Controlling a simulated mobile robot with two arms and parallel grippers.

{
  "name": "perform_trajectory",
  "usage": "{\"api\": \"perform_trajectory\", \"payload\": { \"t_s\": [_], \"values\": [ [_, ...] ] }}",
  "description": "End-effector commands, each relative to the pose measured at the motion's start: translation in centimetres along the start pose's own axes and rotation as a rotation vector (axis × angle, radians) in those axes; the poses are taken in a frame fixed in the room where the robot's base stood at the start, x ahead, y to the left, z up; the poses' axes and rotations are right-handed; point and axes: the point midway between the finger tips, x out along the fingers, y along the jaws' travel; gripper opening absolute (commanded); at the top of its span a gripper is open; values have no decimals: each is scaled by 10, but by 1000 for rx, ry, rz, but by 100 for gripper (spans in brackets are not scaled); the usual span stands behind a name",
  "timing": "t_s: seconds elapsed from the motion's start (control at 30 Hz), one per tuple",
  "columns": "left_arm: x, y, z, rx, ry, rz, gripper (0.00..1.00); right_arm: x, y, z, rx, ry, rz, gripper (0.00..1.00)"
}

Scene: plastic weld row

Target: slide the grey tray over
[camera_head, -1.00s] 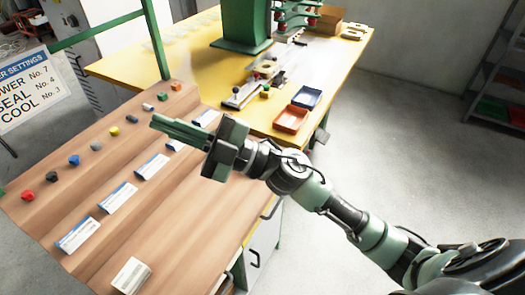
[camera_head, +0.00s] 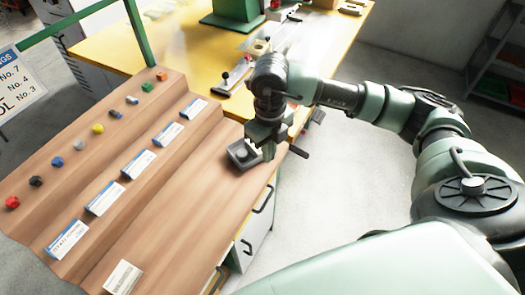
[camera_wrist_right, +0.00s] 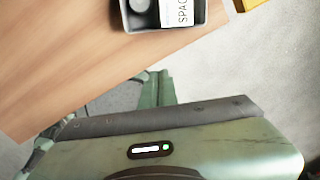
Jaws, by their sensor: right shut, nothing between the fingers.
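The small grey tray (camera_head: 233,158) sits on the lower level of the wooden bench, near its right edge. In the right wrist view the tray (camera_wrist_right: 172,28) is at the top edge, partly cut off, with a round grey thing and a white label inside. My right gripper (camera_head: 264,147) points down at the tray in the head view and covers part of it. It is shut with nothing in it. I cannot tell whether it touches the tray. My left gripper is not in view.
The stepped wooden bench (camera_head: 165,220) holds several white cards and a row of small coloured pieces. A yellow table (camera_head: 190,45) with a green machine base (camera_head: 235,8) stands behind. A dark handle (camera_head: 299,152) shows right of the gripper. The bench's lower front is mostly clear.

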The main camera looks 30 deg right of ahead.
Motion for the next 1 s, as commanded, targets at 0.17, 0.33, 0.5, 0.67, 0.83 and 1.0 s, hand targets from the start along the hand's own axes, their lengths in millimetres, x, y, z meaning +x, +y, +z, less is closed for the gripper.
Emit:
{"api": "perform_trajectory", "payload": {
  "t_s": [0.17, 0.33, 0.5, 0.67, 0.83, 1.0],
  "values": [
    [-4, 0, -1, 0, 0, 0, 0, 37, 1, -2, -1, 7, 2, 0],
    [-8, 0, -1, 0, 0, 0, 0, 74, 2, -2, -1, 6, 4, 0],
    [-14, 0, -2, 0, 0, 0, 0, 82, 2, 19, -1, -2, 5, 0],
    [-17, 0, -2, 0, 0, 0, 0, 83, 2, 34, -1, -1, 4, 0],
    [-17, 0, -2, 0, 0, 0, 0, 84, 2, 40, -1, 0, 5, 0],
    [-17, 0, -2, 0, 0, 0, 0, 84, 2, 40, -1, 0, 5, 0]
  ]
}}
